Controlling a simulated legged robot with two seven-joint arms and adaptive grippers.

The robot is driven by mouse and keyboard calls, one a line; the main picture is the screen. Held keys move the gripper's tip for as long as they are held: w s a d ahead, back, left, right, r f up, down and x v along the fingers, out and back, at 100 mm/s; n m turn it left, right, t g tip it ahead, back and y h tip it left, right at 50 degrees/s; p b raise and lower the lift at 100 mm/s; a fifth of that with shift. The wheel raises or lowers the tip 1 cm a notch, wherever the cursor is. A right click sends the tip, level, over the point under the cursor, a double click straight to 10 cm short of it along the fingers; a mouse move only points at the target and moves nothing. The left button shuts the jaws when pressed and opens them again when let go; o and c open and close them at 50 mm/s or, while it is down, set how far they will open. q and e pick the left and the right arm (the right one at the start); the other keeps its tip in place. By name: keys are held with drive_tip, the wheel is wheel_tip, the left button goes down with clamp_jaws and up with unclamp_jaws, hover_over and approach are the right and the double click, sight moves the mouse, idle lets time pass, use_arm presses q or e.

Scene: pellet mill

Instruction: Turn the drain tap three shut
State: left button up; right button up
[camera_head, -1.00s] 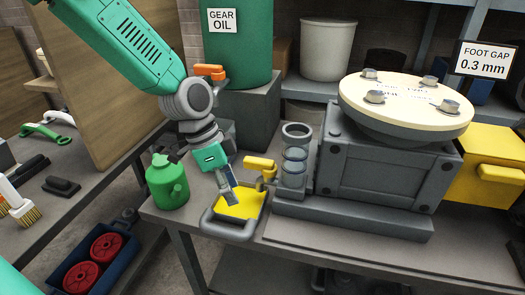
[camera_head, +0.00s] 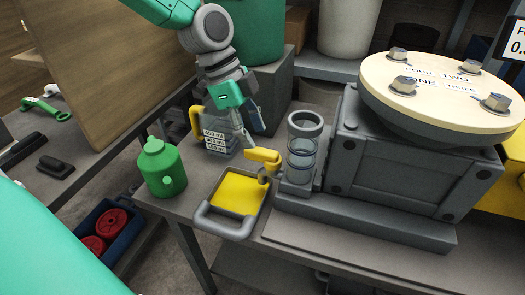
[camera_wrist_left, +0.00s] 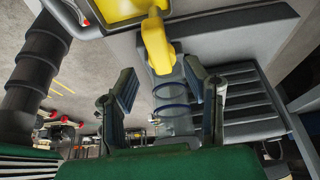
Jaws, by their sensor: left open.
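The yellow drain tap (camera_head: 264,158) juts left from the base of a clear sight glass (camera_head: 303,145) beside the grey gearbox. Its lever lies roughly level above a yellow-floored drip tray (camera_head: 238,191). My left gripper (camera_head: 248,128) is open and empty, just behind and above the tap, near a clear measuring jug. In the left wrist view, the tap (camera_wrist_left: 158,42) shows beyond the gap between my open left fingertips (camera_wrist_left: 160,84), with the sight glass below it. I see no contact with the tap. Whether it is tap three is not readable. My right gripper is not in view.
The clear measuring jug (camera_head: 215,138) with a yellow handle stands behind the tray. A green oil can (camera_head: 161,168) stands left of the tray. The grey gearbox (camera_head: 400,165) with its round cream cover blocks the right side. The bench's front strip is clear.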

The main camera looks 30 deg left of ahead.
sight(259, 150)
use_arm(q)
wheel_tip(259, 150, down, 5)
drive_tip(key=shift+w+d, duration=0.15)
drive_tip(key=shift+d+r, duration=0.1)
drive_tip(key=shift+d, duration=0.6)
clamp_jaws()
